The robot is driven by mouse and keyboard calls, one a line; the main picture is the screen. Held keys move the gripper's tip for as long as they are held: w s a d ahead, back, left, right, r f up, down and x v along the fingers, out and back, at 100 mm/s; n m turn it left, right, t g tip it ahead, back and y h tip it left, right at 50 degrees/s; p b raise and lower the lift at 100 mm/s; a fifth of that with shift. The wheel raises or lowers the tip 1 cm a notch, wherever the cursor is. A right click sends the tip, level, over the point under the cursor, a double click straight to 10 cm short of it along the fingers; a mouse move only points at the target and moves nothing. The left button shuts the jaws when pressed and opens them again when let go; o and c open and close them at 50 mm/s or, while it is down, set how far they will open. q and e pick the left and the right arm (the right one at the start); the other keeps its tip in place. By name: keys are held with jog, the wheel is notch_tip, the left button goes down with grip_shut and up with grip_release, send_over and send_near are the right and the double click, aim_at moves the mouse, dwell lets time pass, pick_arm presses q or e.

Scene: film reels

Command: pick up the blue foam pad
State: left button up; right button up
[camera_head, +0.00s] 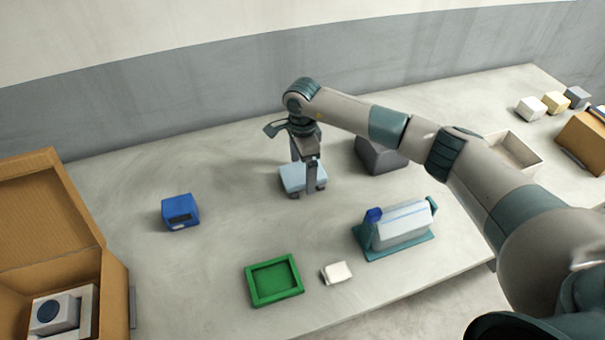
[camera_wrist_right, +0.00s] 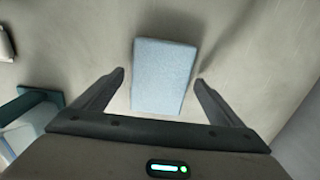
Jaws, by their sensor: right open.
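The light blue foam pad (camera_head: 291,178) lies flat on the table, partly covered by my right gripper in the head view. In the right wrist view the pad (camera_wrist_right: 163,76) is a pale blue block in the middle, ahead of and between the fingers. My right gripper (camera_head: 307,190) is open and points down at the pad; in the wrist view its two fingers (camera_wrist_right: 160,88) stand on either side with a gap to the pad. Whether the fingertips are level with the pad is hard to tell. My left gripper is not in view.
A dark grey block (camera_head: 378,156) stands just right of the gripper. A teal-based device (camera_head: 400,228), green tray (camera_head: 274,280), small white block (camera_head: 337,272) and blue box (camera_head: 180,212) lie around. An open carton (camera_head: 117,285) is at left. The table behind the pad is clear.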

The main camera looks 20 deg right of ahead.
aim_at(302, 172)
jog(key=c, duration=1.1)
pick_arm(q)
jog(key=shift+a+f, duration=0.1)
pick_arm(e)
jog(key=shift+r, duration=0.15)
jog(key=shift+r+b, duration=0.5)
notch_tip(302, 172, up, 2)
jog(key=shift+r+b, duration=0.15)
jog(key=shift+b, duration=0.65)
pick_arm(q)
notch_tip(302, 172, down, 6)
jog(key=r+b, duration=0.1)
jog(key=b, duration=0.2)
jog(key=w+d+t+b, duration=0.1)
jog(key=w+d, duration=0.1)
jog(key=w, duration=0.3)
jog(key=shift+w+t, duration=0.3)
pick_arm(e)
jog(key=shift+s+d+r, duration=0.75)
jog(key=shift+s+r, duration=0.5)
jog(key=shift+s, duration=0.55)
jog(key=shift+s+d+r, duration=0.8)
jog(key=shift+s+r, duration=0.45)
jog(key=shift+s, duration=0.55)
jog(key=shift+s+d+r, duration=0.75)
jog(key=shift+s+r, duration=0.5)
jog(key=shift+s, duration=0.55)
